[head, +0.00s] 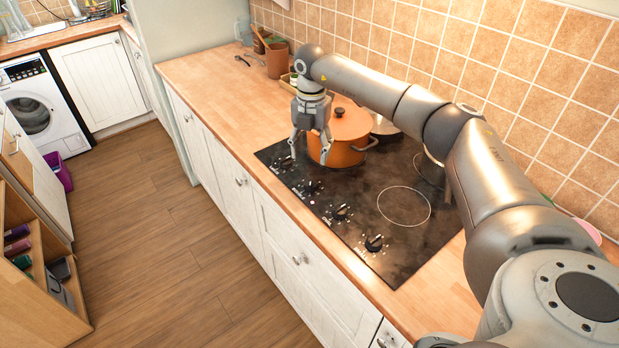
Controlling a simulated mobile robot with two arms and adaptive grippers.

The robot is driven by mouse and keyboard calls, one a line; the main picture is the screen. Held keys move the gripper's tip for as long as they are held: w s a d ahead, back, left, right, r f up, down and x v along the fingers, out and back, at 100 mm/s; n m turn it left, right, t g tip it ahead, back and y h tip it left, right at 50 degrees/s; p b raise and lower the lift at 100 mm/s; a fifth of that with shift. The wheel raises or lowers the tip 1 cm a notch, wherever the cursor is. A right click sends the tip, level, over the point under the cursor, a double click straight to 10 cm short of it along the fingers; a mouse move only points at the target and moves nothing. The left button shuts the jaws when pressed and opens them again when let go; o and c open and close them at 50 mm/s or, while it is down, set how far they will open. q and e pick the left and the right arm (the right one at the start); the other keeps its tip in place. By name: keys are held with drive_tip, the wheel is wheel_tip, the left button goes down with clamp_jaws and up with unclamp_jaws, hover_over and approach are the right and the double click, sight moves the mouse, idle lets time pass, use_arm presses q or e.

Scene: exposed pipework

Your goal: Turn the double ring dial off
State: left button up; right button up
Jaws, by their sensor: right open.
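A black cooktop (350,235) is set in the wooden counter. Several black dials run along its front edge: a far one (287,162), a second (314,187), a third (341,212) and a near one (375,243). I cannot tell from their markings which is the double ring dial. My right gripper (309,156) is open, pointing down over the far end of the dial row. Its left finger is close to the far dial; I cannot tell whether they touch. Its right finger overlaps the orange pot in the picture. My left gripper is not in view.
An orange lidded pot (349,134) stands on the cooktop just behind my right gripper. A pale pan (384,127) is partly hidden behind my arm. A tiled wall (420,40) bounds the back. The cooktop's near ring (404,205) is bare.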

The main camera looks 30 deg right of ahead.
sight(310, 181)
wheel_tip(310, 181, down, 9)
drive_tip(key=shift+f+p, duration=0.2)
drive_tip(key=shift+p, duration=1.05)
drive_tip(key=shift+f, duration=0.7)
drive_tip(key=shift+a, duration=0.1)
drive_tip(key=c, duration=1)
